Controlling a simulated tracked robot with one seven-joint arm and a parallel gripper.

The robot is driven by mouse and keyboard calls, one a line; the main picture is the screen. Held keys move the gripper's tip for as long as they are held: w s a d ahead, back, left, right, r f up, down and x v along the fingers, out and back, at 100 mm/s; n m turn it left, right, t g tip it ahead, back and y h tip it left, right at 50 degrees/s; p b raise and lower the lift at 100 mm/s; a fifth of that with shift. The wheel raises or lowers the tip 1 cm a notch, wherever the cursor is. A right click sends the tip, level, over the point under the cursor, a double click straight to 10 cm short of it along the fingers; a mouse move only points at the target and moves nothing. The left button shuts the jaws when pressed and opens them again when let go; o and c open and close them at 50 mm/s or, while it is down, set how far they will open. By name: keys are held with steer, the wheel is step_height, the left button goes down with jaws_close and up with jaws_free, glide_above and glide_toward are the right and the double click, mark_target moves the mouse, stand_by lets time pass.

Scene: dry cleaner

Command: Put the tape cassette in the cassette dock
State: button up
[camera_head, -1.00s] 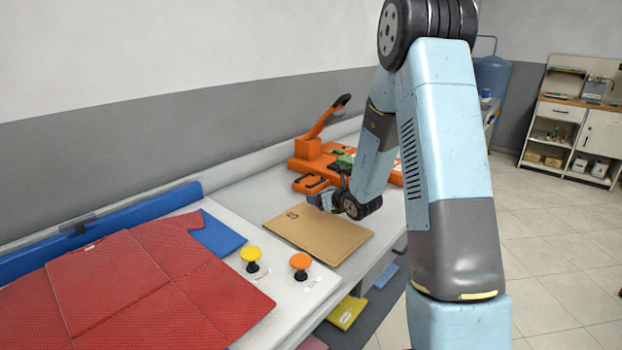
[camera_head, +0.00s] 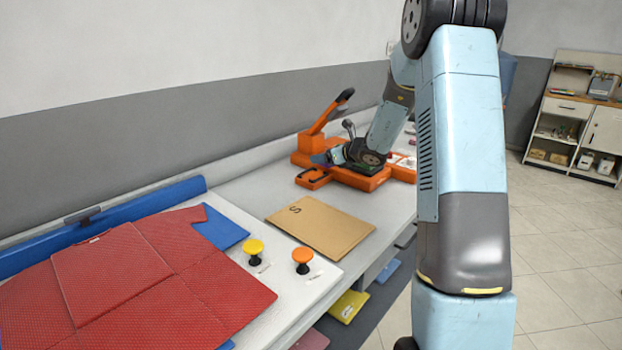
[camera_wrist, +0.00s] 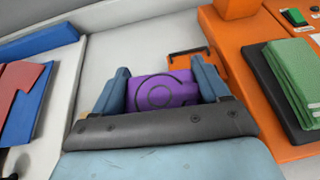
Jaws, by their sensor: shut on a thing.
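My gripper (camera_head: 328,158) is at the orange machine in the head view. In the wrist view its two blue fingers (camera_wrist: 160,92) are shut on a purple block with a ring mark, which I take to be the tape cassette (camera_wrist: 172,88). A small orange frame with a dark slot, likely the cassette dock (camera_head: 312,179), sticks out at the machine's front left. In the wrist view the frame (camera_wrist: 196,54) lies just beyond the cassette, partly hidden by it and the right finger. Whether they touch I cannot tell.
The orange machine (camera_head: 372,181) with an upright lever (camera_head: 325,115) stands on the white counter. A green folded cloth (camera_wrist: 296,82) lies on its dark pad. A brown board marked S (camera_head: 320,226), yellow and orange knobs and a red garment (camera_head: 140,280) are nearer.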

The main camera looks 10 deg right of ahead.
steer(key=shift+n, duration=0.3)
steer(key=r, duration=0.1)
steer(key=w+d+r, duration=0.1)
steer(key=d+r, duration=0.1)
steer(key=shift+w+d, duration=0.25)
steer(key=shift+w, duration=0.05)
steer(key=shift+w+r+g+y, duration=0.1)
steer(key=shift+w+g+y, duration=0.1)
steer(key=shift+g+y, duration=0.1)
steer(key=w+a+f, duration=0.3)
steer(key=w+f, duration=0.1)
steer(key=w, duration=0.5)
glide_above(309, 175)
steer(key=f, duration=0.4)
steer(key=shift+s+d+f, duration=0.25)
steer(key=shift+f, duration=0.1)
steer(key=shift+w+a+f, duration=0.15)
steer(key=shift+w+f, duration=0.2)
steer(key=shift+f, duration=1.75)
steer(key=shift+f, duration=0.55)
steer(key=o, duration=1)
steer(key=shift+f, duration=0.15)
steer(key=shift+c, duration=0.2)
steer(key=shift+o, duration=0.6)
steer(key=shift+a, duration=0.1)
